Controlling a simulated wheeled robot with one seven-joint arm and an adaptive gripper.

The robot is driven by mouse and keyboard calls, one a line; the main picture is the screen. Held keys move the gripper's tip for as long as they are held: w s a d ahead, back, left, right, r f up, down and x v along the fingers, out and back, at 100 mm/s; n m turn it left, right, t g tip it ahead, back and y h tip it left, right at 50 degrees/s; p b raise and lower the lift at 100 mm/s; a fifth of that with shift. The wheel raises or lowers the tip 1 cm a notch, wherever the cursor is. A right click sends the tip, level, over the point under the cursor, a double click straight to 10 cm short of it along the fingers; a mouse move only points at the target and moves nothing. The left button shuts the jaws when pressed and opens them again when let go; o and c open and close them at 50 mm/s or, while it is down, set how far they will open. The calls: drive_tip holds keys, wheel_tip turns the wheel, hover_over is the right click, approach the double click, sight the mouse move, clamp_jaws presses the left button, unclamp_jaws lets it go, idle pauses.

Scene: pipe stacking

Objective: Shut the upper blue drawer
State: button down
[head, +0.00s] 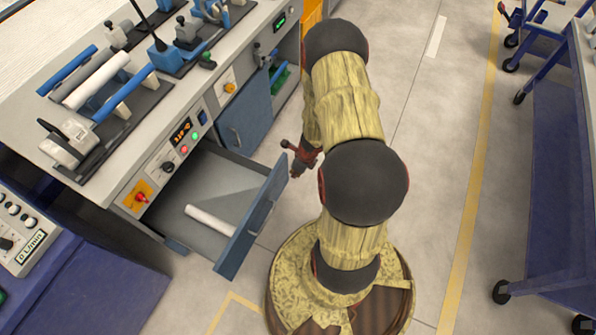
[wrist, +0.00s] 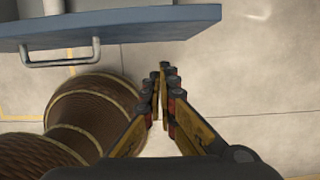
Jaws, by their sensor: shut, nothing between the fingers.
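The upper blue drawer (head: 251,222) is pulled open from the grey workbench in the head view. A white pipe (head: 211,220) lies on its floor. In the wrist view the drawer's blue front (wrist: 150,27) crosses the top, with a metal handle (wrist: 62,58) at the left. My gripper (head: 298,165) is beside the far right end of the drawer front in the head view. In the wrist view my gripper (wrist: 164,78) has its fingers together and empty, below and apart from the drawer front, to the right of the handle.
The workbench top (head: 32,140) carries pipes and fixtures. A closed blue cabinet door (head: 246,118) is beyond the drawer. A blue cart (head: 560,170) stands at the right. The floor (head: 440,130) between is clear.

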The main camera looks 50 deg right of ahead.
drive_tip(key=shift+w+a+r, duration=0.1)
drive_tip(key=shift+w+a, duration=0.1)
drive_tip(key=shift+w, duration=0.4)
drive_tip(key=shift+w+a+r, duration=0.1)
drive_tip(key=shift+w+a, duration=0.1)
drive_tip(key=shift+w, duration=0.45)
drive_tip(key=shift+w+a, duration=0.2)
drive_tip(key=shift+w, duration=0.4)
